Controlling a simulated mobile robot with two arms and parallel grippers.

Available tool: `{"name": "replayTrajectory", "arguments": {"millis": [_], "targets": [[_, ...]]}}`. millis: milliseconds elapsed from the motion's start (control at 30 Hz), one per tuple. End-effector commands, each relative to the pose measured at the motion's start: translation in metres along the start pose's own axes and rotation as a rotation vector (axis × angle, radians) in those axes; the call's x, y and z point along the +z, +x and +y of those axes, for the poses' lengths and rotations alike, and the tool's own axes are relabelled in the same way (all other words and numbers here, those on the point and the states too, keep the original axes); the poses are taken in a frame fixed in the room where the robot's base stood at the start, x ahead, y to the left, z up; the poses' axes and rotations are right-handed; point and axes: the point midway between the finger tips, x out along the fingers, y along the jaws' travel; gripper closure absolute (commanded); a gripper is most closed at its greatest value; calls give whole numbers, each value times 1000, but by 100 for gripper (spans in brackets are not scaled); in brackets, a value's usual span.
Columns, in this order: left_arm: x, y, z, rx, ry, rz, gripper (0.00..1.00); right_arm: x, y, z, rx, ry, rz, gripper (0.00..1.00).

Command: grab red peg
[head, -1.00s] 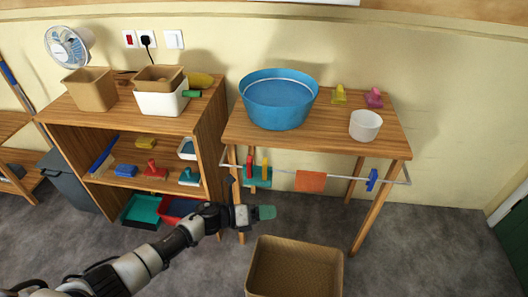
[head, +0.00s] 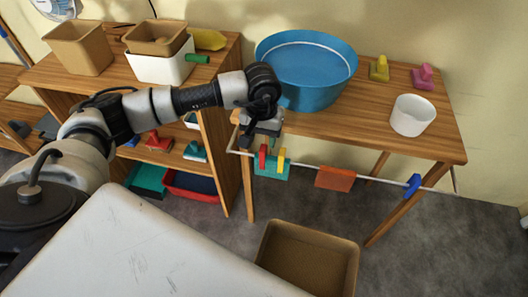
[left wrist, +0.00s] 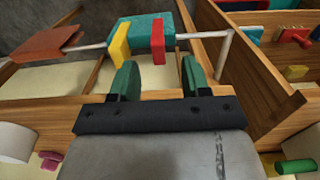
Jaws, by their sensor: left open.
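The red peg (head: 262,157) is clipped over the teal cloth (head: 271,171) on the white rail at the table's front. A yellow peg (head: 281,160) holds the same cloth just to its right. My left gripper (head: 263,127) is open and empty, just above the pegs and in front of the table edge. In the left wrist view, the green fingertips (left wrist: 160,78) are spread. The red peg (left wrist: 158,47) lies ahead of the gap between them, apart from both fingers. The yellow peg (left wrist: 121,45) stands ahead of the left-hand finger. My right gripper is not in view.
An orange cloth (head: 334,178) and a blue peg (head: 413,185) are farther right on the rail. A blue basin (head: 306,72) and white cup (head: 411,115) stand on the table. A brown bin (head: 307,258) is on the floor below. A wooden shelf (head: 231,140) is close on the left.

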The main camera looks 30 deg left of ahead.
Motion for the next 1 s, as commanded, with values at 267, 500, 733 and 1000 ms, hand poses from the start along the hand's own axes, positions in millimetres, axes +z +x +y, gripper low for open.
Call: {"name": "replayTrajectory", "arguments": {"millis": [267,500,733,1000], "targets": [[-1,28,2,0,-3,-4,53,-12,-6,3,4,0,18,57],[-2,56,2,2,-3,-2,53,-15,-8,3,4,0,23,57],[-2,58,2,2,-2,0,53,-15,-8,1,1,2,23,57],[-2,58,2,2,-3,0,93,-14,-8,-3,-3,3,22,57]]}}
